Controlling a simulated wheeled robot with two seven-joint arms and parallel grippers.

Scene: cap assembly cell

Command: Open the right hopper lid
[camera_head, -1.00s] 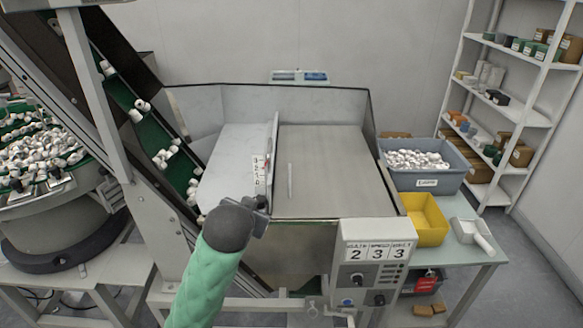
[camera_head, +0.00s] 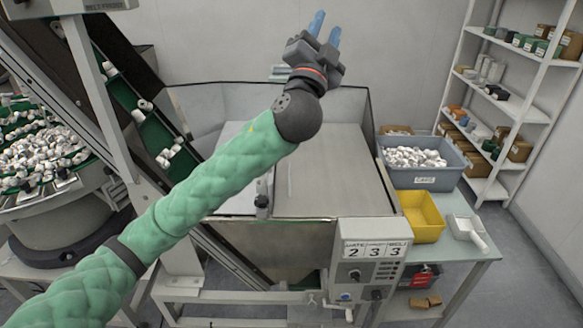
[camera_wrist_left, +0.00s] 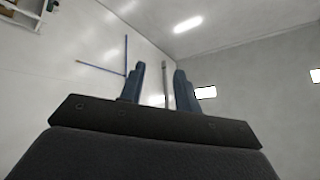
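The right hopper lid (camera_head: 335,175) is a flat grey metal panel on the right half of the hopper in the head view. It appears to lie shut. My left arm crosses in front of the hopper and hides much of the left half and part of the right lid's left side. My left gripper (camera_head: 326,28) is raised high above the hopper's back edge, its blue fingers pointing up, clear of the lid. In the left wrist view its two fingers (camera_wrist_left: 160,88) stand apart with nothing between them. My right gripper is not in view.
A control box (camera_head: 372,258) stands at the hopper's front right. A side table holds a grey bin of white caps (camera_head: 420,178), a yellow bin (camera_head: 421,217) and a scoop (camera_head: 467,230). An inclined green conveyor (camera_head: 150,125) rises on the left. Shelves (camera_head: 520,105) stand at the right.

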